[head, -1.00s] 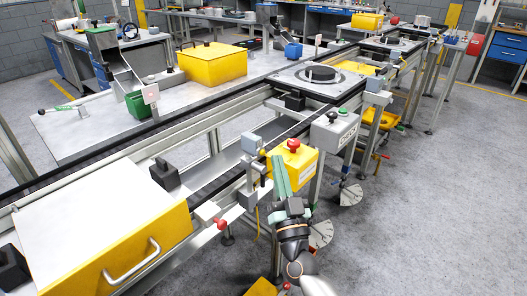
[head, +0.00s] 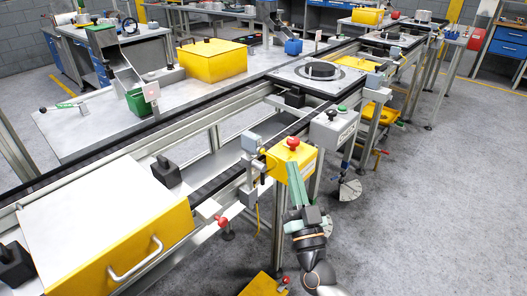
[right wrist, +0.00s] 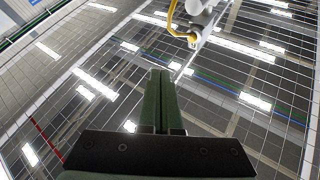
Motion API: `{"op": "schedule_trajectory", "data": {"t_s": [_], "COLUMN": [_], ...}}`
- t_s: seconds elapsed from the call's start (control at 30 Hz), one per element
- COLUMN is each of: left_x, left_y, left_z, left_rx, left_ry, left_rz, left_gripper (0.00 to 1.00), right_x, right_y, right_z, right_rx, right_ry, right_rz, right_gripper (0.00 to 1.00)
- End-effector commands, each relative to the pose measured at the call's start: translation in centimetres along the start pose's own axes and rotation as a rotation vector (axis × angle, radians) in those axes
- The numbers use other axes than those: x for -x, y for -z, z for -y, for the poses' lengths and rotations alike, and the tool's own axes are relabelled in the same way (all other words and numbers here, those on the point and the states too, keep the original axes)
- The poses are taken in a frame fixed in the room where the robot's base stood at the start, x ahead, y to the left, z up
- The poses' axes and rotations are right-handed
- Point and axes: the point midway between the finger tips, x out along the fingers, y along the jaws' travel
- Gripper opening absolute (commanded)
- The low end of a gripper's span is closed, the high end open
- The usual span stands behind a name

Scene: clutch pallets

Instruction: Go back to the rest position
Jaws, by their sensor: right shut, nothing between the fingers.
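My right gripper (head: 293,166) comes up from the bottom of the head view. Its green fingers are together with nothing between them, pointing up in the picture in front of the yellow emergency-stop box (head: 277,165). I cannot tell the exact gap to that box. In the right wrist view the shut green fingers (right wrist: 160,73) point toward the ceiling and a wire-mesh fence, with no object in them. My left gripper is not in view.
The conveyor (head: 225,180) runs diagonally beside my right arm. A grey button box (head: 333,128) and a red-knobbed part (head: 222,221) stand along its near edge. A pallet with a dark disc (head: 320,69) sits farther along. Grey floor (head: 440,200) at the right is clear.

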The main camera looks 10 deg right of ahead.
Motion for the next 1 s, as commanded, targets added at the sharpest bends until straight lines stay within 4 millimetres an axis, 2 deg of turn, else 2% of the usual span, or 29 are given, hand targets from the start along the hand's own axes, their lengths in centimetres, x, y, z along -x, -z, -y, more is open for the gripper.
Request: {"op": "schedule_trajectory", "data": {"t_s": [0.17, 0.27, 0.37, 0.5, 0.6, 0.7, 0.83, 0.9, 1.0], "left_x": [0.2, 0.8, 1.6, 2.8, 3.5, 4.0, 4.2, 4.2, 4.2], "left_y": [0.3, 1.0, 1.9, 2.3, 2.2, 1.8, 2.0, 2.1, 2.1], "left_z": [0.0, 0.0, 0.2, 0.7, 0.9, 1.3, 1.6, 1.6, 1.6], "left_rx": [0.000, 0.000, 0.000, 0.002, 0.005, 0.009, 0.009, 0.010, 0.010], "left_ry": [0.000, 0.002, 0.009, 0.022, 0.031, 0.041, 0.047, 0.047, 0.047], "left_rz": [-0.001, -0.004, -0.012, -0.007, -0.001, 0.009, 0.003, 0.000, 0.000], "left_gripper": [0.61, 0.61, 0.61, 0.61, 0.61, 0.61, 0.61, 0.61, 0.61], "right_x": [0.7, 3.0, 7.7, 17.1, 23.5, 28.6, 32.4, 33.4, 33.5], "right_y": [-0.5, -2.4, -5.6, -9.9, -11.5, -12.0, -12.0, -11.9, -11.9], "right_z": [0.3, 1.0, 1.7, 1.2, -0.1, -1.4, -2.8, -3.1, -3.1], "right_rx": [0.005, 0.016, 0.035, 0.071, 0.101, 0.131, 0.160, 0.167, 0.169], "right_ry": [0.017, 0.068, 0.133, 0.173, 0.155, 0.122, 0.084, 0.074, 0.072], "right_rz": [0.033, 0.143, 0.347, 0.708, 0.930, 1.097, 1.219, 1.250, 1.254], "right_gripper": [0.00, 0.00, 0.00, 0.00, 0.00, 0.00, 0.00, 0.00, 0.00]}}
